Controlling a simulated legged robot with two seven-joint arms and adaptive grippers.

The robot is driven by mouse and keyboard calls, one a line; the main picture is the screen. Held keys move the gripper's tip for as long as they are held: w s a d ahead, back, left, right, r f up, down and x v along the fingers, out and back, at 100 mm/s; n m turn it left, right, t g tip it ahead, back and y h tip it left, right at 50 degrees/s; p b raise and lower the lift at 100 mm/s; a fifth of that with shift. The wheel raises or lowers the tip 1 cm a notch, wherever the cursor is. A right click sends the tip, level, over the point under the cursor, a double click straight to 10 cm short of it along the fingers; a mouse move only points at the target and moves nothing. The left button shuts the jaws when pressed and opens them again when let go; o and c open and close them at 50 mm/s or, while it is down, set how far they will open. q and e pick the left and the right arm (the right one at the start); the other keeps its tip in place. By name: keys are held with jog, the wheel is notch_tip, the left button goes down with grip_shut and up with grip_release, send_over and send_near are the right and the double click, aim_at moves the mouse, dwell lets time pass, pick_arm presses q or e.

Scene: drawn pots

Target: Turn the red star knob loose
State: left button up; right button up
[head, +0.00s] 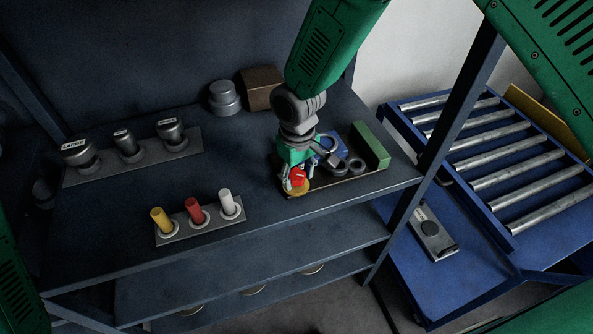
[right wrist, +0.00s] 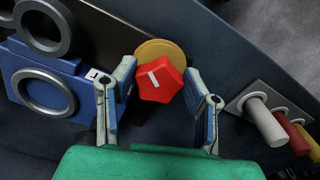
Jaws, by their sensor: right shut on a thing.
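The red star knob (head: 298,177) has a white bar mark on its face and sits on a brass-coloured round base (head: 301,187) near the shelf's front edge. In the right wrist view the knob (right wrist: 160,81) shows between the two fingers, with the brass base (right wrist: 158,48) behind it. My right gripper (head: 294,181) comes down from above and is shut on the knob; its fingers flank the knob in the right wrist view (right wrist: 158,92). The exact finger contact is hard to see. My left gripper is out of view.
A blue block with grey rings (right wrist: 42,85) and a green block (head: 369,146) stand beside the knob. Yellow, red and white pegs (head: 194,211) stand in a plate to the left. Grey labelled handles (head: 128,146) are farther left. A roller conveyor (head: 480,150) is at the right.

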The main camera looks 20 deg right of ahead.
jog(key=n, duration=0.1)
jog(key=n+p, duration=0.1)
jog(key=n, duration=0.1)
jog(key=shift+w+r+n, duration=0.2)
jog(key=shift+w+n, duration=0.1)
jog(key=shift+w+d+n+p, duration=0.1)
jog(key=shift+n+p, duration=0.25)
jog(key=shift+n, duration=1.25)
jog(key=o, duration=1.2)
jog(key=shift+c, duration=0.2)
jog(key=shift+s+f, duration=0.25)
jog(key=shift+s, duration=0.05)
